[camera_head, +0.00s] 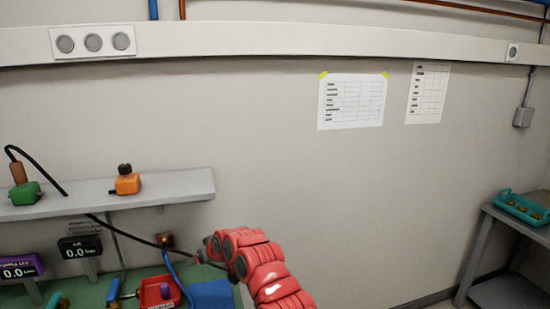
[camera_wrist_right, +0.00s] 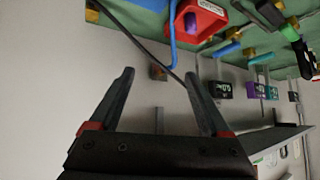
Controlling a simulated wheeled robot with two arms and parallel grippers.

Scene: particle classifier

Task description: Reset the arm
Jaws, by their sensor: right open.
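My right arm (camera_head: 262,265), red and segmented, comes up from the bottom edge of the head view. Its wrist end points left, over the right part of the green worktop. In the right wrist view my right gripper (camera_wrist_right: 160,78) has its two dark fingers spread wide. No object is held between them. A thin black cable (camera_wrist_right: 140,42) crosses the view beyond the fingers. My left gripper is not in view.
A red tray (camera_head: 151,297) holding a purple piece, displays (camera_head: 78,247) reading 0.0 and a blue hose lie on the left. A grey shelf (camera_head: 150,190) carries an orange block (camera_head: 127,183). A side table with a teal tray (camera_head: 520,208) stands right.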

